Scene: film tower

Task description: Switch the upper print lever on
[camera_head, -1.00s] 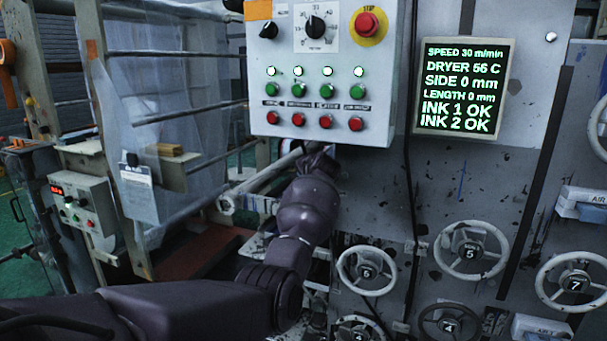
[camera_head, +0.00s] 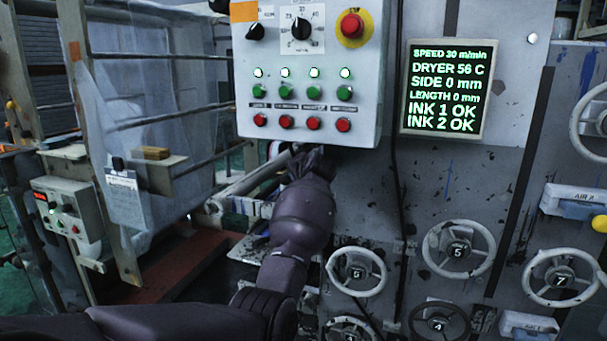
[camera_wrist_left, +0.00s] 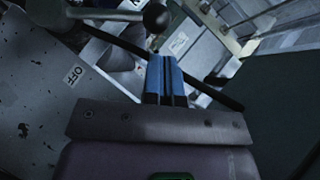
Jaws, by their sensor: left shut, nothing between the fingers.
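In the left wrist view a grey lever arm (camera_wrist_left: 105,13) with a dark ball knob (camera_wrist_left: 156,17) crosses the top, beside a plate with an OFF label (camera_wrist_left: 75,76). I cannot tell from these frames whether it is the upper print lever. My left gripper (camera_wrist_left: 166,78) is shut and empty, its blue fingers pointing up the picture, just below the knob and apart from it. In the head view my left arm reaches in below the button panel, and its fingers are hidden there. My right gripper is not in view.
The button panel (camera_head: 367,115) hangs directly above my left wrist. Right of it is a lit status screen (camera_head: 443,88). Several handwheels (camera_head: 459,248) stick out from the machine front at lower right. A frame with clear film (camera_head: 180,110) stands left. A dark cable runs below the panel.

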